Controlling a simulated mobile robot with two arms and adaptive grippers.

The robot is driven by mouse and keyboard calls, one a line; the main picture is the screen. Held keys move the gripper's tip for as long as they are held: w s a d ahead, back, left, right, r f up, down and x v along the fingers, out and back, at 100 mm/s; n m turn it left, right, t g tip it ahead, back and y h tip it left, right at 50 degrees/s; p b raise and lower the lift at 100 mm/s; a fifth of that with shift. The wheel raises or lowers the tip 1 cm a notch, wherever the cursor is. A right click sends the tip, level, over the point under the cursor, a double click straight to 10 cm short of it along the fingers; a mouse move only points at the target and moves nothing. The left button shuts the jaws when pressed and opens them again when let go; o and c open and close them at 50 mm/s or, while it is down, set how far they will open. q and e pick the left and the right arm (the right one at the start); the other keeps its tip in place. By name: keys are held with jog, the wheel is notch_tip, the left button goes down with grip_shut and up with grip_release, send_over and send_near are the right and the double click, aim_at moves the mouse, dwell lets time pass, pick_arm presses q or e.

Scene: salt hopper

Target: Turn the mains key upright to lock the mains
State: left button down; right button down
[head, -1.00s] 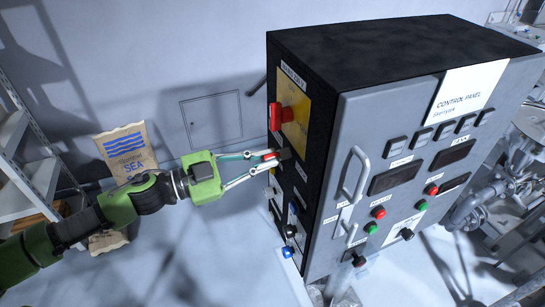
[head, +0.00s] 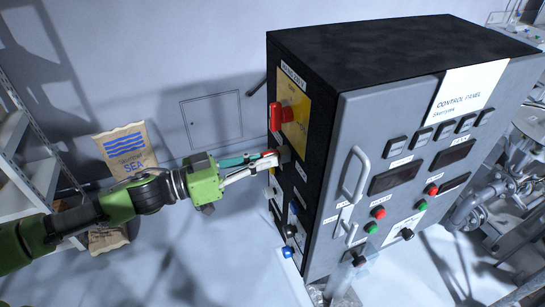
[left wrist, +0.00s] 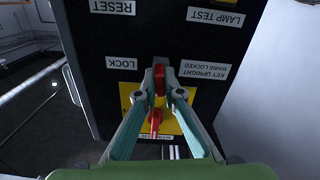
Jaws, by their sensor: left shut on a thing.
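The mains key (head: 268,153) is a small red key on the dark side face of the control cabinet. In the left wrist view the key (left wrist: 159,80) stands between the fingertips, its long side running up and down the picture, in line with the upside-down labels, so it looks upright. My left gripper (head: 276,157) is shut on it, one finger on each side in the left wrist view (left wrist: 160,94). The "LOCK" label (left wrist: 121,63) and the "KEY UPRIGHT MAINS LOCKED" label (left wrist: 205,70) flank it. The fingers partly hide the key. My right gripper is not in view.
A red switch handle (head: 281,116) on a yellow plate (head: 296,110) sits just above the key. Buttons line the side face below. The cabinet front (head: 400,170) carries a grey handle and several buttons. A sea salt sack (head: 127,152) and shelving (head: 22,150) stand at left.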

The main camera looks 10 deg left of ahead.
pick_arm(q)
jog(key=c, duration=2.1)
grip_release()
jog(key=shift+a, duration=0.1)
jog(key=shift+v, duration=5.95)
